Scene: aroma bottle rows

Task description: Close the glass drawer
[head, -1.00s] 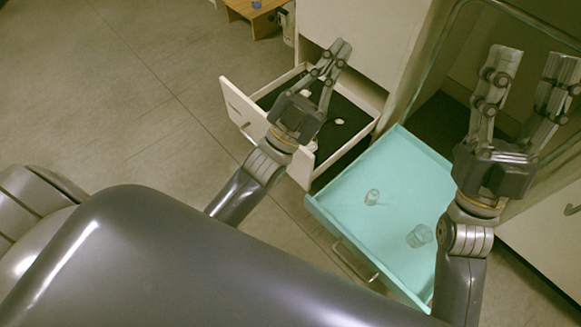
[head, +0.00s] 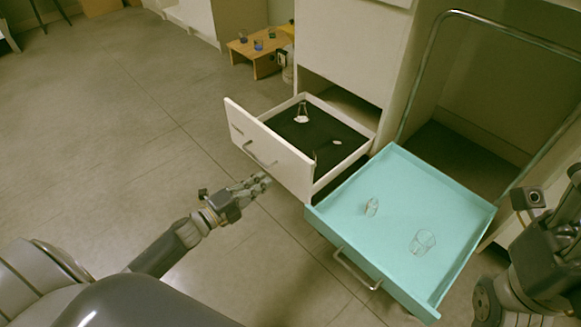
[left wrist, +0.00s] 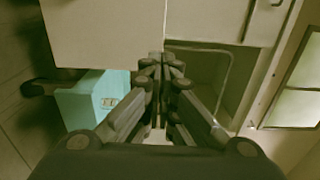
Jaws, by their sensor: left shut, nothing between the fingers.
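In the head view a teal drawer (head: 455,205) stands pulled out, with two clear glass vessels (head: 423,242) (head: 371,207) inside and a metal handle (head: 357,271) on its front. A white drawer (head: 268,150) beside it is also pulled out, holding a glass flask (head: 302,112) and small items on a dark bottom. My left gripper (head: 266,181) is shut and empty, just off the white drawer's front and left of the teal drawer. Its closed fingers (left wrist: 162,62) show in the left wrist view, with the teal drawer (left wrist: 78,100) at left. My right gripper (head: 572,180) is partly cut off at the right edge.
A tall white cabinet (head: 350,45) rises behind the white drawer. An open bay with a metal frame (head: 440,45) lies behind the teal drawer. A low wooden stand (head: 262,52) with small bottles is at the back. The floor at left is clear.

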